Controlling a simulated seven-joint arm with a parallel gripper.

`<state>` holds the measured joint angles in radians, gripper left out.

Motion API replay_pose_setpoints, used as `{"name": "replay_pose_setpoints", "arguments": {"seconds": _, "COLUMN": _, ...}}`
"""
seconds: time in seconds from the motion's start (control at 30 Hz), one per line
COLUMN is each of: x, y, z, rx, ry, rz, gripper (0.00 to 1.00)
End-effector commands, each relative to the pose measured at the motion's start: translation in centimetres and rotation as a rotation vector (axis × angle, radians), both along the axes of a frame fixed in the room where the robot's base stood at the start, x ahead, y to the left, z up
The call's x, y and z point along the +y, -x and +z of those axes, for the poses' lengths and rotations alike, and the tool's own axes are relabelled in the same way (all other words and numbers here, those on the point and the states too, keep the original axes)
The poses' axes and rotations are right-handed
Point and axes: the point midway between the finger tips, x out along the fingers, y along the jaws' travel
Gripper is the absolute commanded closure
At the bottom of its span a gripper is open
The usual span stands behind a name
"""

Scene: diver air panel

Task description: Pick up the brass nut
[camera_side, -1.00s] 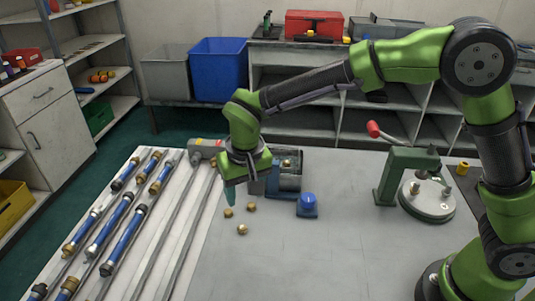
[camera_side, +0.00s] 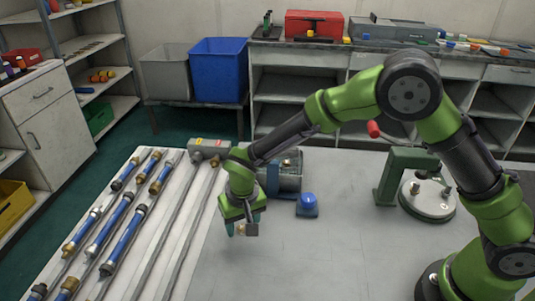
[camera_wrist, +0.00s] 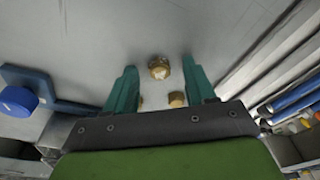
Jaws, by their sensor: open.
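Brass nuts lie on the grey table below my gripper. In the wrist view one brass nut (camera_wrist: 159,67) shows whole, just beyond and between the two teal fingertips. A second nut (camera_wrist: 177,99) sits nearer, between the fingers, and a third (camera_wrist: 140,102) is partly hidden near the left finger. My gripper (camera_wrist: 160,85) is open and empty, pointing down. In the side view my gripper (camera_side: 243,230) is low over the nuts, and a nut (camera_side: 240,230) shows only partly between the fingers. Contact with the nuts cannot be told.
Blue hoses with brass fittings (camera_side: 123,240) lie in the rack on the left. A blue button (camera_side: 307,202) and a metal cylinder in a blue holder (camera_side: 287,178) stand behind my gripper. A green press (camera_side: 388,180) stands at right. The table's front middle is clear.

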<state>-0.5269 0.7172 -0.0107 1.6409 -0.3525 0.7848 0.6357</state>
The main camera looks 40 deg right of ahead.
Motion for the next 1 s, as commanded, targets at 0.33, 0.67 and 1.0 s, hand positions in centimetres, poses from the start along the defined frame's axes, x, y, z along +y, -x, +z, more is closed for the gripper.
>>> {"name": "replay_pose_setpoints", "arguments": {"seconds": 0.33, "x": 0.0, "y": 0.0, "z": 0.1, "rx": 0.000, "ry": 0.000, "rz": 0.000, "gripper": 0.79}}
{"name": "replay_pose_setpoints", "arguments": {"seconds": 0.67, "x": 0.0, "y": 0.0, "z": 0.1, "rx": 0.000, "ry": 0.000, "rz": 0.000, "gripper": 1.00}}
{"name": "replay_pose_setpoints", "arguments": {"seconds": 1.0, "x": 0.0, "y": 0.0, "z": 1.9, "rx": -0.002, "ry": -0.001, "rz": 0.000, "gripper": 1.00}}
